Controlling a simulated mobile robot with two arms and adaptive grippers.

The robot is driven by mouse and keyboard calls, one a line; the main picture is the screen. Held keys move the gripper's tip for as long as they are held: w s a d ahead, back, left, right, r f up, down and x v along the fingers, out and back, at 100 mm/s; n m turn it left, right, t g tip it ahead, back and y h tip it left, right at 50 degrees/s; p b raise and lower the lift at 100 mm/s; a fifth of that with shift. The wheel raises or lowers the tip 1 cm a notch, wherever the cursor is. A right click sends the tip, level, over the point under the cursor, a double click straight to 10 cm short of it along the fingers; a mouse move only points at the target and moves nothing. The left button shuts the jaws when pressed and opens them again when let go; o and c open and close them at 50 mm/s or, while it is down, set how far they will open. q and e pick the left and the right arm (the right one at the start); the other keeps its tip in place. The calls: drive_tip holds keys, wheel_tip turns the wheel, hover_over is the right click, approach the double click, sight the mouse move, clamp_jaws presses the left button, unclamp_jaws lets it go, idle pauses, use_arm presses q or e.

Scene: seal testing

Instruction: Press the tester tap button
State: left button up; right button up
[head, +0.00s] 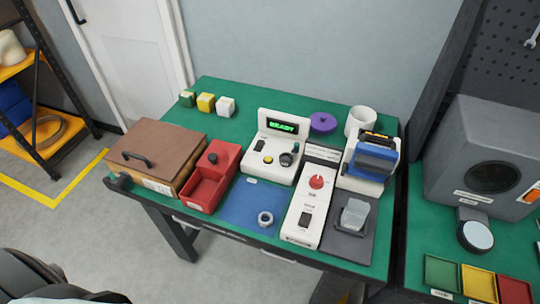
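The white tester (275,147) stands near the middle of the green table, with a raised dark display (283,126) showing green text that looks like READY. On its sloped front are a yellow round button (268,159), a dark round part (287,159) to its right, and a small dark part (260,145) above the yellow button. Labels are too small to read, so I cannot tell which is the tap button. Nothing covers the tester's front. Neither of my grippers shows; dark parts at the bottom left look like my own arm.
A red bin (204,192) and brown lidded box (150,160) stand left of the tester. A blue mat (238,205) with a grey ring (265,219) lies in front. A white device with red knob (316,182) and blue-black unit (374,158) stand right.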

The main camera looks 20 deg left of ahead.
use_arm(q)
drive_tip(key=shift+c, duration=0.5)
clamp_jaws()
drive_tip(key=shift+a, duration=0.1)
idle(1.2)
